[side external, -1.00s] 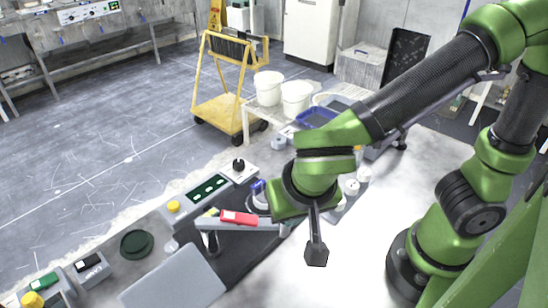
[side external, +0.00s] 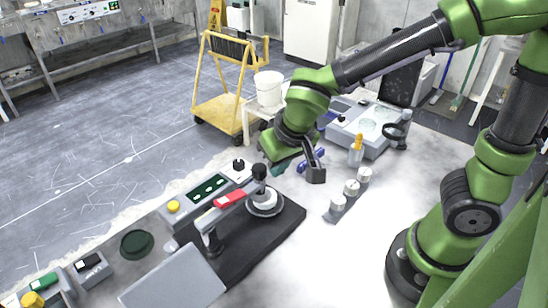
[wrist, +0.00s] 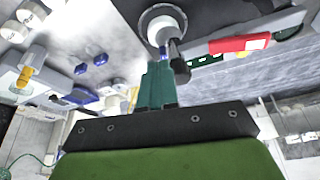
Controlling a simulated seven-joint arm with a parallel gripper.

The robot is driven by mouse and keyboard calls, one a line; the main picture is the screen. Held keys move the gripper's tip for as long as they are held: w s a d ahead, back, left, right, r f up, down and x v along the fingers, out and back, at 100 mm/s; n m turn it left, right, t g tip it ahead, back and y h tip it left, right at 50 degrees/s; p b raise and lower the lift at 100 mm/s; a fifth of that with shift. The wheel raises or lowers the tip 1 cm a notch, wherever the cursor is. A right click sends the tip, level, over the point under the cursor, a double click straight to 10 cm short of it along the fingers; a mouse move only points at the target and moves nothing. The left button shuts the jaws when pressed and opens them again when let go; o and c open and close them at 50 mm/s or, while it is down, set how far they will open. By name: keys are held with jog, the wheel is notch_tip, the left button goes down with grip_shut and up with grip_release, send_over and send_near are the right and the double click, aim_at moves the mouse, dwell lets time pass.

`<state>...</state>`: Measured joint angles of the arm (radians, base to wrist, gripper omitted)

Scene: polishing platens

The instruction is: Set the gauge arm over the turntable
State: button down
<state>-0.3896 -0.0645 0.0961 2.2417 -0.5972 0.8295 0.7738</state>
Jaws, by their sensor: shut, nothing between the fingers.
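The gauge arm (side external: 238,194) is a grey bar with a red block, on a post at the left of a dark base. Its black free end (side external: 259,173) appears above the round turntable (side external: 266,208), a grey disc with a white centre piece. The exact height gap cannot be told. In the wrist view, the arm's red block (wrist: 238,44) is at upper right and the disc (wrist: 163,23) at top centre. My gripper (side external: 281,168) has teal fingers, shut and empty, just right of the arm's free end; it also shows in the wrist view (wrist: 157,75).
A switch panel (side external: 207,188) lies left of the turntable. The bench front right is clear.

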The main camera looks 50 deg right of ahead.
jog(key=shift+w+d, duration=0.1)
jog(key=shift+w, duration=0.35)
jog(key=shift+w, duration=0.15)
jog(key=shift+d, duration=0.1)
jog(key=s+d+r, duration=0.2)
jog(key=s+r, duration=0.6)
jog(key=r, duration=0.1)
jog(key=shift+s+d+f+m+t+y, duration=0.1)
jog(key=shift+s+d+m+t+y, duration=0.15)
jog(key=shift+d+t+y, duration=0.5)
jog(key=shift+s+d+r+m+t+y, duration=0.15)
jog(key=shift+s+d+t+y, duration=0.1)
jog(key=shift+d, duration=0.85)
jog(key=shift+s+d+f+m+t+y, duration=0.2)
jog(key=shift+d+t+y, duration=0.3)
jog(key=shift+d, duration=0.45)
